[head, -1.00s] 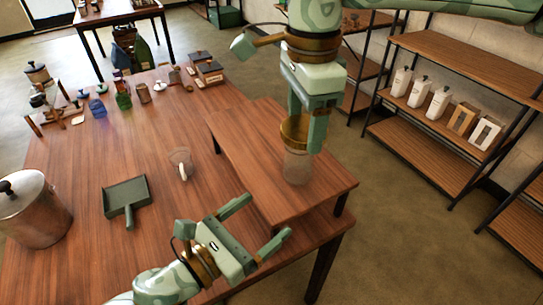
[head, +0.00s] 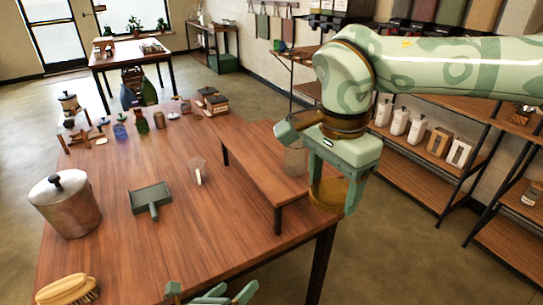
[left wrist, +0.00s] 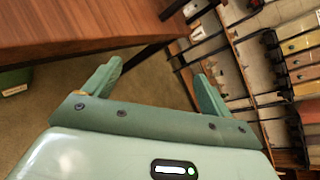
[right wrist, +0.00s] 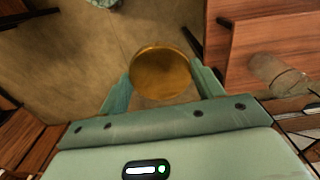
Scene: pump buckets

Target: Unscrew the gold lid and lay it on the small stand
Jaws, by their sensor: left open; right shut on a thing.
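The gold lid (head: 328,196) is between the fingers of my right gripper (head: 335,185), off the jar, at the right end of the table. The right wrist view shows the round gold lid (right wrist: 160,72) held between both fingers, with floor below it. The clear glass jar (head: 294,160) stands upright and lidless on the low wooden stand (head: 255,148), partly hidden by my right gripper. The jar also shows in the right wrist view (right wrist: 276,72). My left gripper (head: 212,296) is open and empty, at the bottom of the head view by the table's front edge.
A dark dustpan (head: 152,197), a clear cup (head: 198,172), a metal pot (head: 66,205) and a brush (head: 68,290) are on the table (head: 200,240). Several small bottles and boxes stand at the back. Shelves (head: 430,155) are on the right. The table's front middle is clear.

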